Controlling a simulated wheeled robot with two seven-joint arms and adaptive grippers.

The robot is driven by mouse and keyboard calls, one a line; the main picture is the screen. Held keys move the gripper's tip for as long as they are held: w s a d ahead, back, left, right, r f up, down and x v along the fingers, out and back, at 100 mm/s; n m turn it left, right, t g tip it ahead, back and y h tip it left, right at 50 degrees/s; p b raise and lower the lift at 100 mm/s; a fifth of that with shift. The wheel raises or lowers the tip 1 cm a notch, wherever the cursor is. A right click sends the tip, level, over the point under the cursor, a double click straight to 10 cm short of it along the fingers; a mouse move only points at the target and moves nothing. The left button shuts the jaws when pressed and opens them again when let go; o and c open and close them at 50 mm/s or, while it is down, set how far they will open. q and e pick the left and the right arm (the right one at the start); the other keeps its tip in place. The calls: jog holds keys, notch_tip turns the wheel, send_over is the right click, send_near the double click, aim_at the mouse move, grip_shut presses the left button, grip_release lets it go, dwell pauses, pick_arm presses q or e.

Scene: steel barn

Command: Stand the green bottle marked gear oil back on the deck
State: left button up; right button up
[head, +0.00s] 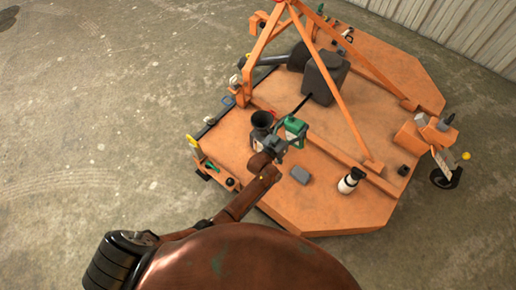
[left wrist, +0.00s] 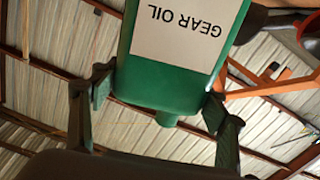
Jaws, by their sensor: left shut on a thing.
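The green gear oil bottle (head: 295,128) is over the orange deck (head: 234,150), close beside a dark funnel-like cup (head: 261,121). My left gripper (head: 284,143) is shut on it. In the left wrist view the bottle (left wrist: 165,82) sits between the two fingers of my left gripper (left wrist: 158,100), its white "GEAR OIL" label reading upside down and its neck end pointing at the palm. Its base is hidden in the head view, so I cannot tell whether it touches the deck. My right gripper is not in view.
A black gearbox-like housing (head: 325,76) and slanted orange frame bars (head: 340,110) rise behind. Small tools (head: 198,150) lie along the left edge.

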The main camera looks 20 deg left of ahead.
pick_arm(q)
jog(key=m, duration=0.2)
jog(key=shift+r+m, duration=0.15)
jog(key=shift+m, duration=0.15)
